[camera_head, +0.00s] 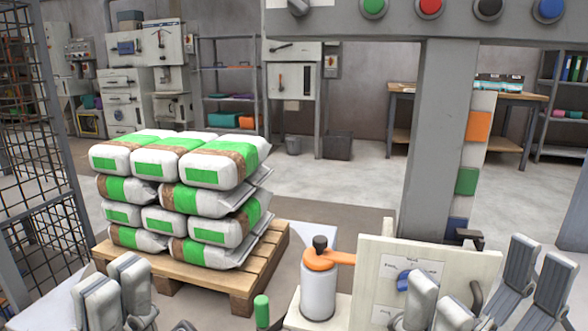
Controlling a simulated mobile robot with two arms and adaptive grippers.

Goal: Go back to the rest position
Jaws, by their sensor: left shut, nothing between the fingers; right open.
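My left gripper (117,296) is at the bottom left, in front of the pallet. Its grey fingers are close together, with nothing seen between them. My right gripper (487,290) is at the bottom right, in front of the pale panel's right side. Its fingers stand wide apart and hold nothing. Both wrists are cut off or hidden at the lower edge of the view.
A wooden pallet (262,263) bears stacked white-and-green bags (205,163) at left. A white cylinder with an orange lever (328,260) stands beside a pale panel (375,265) at front. A grey post (440,140) rises behind; a mesh fence (40,190) borders the left.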

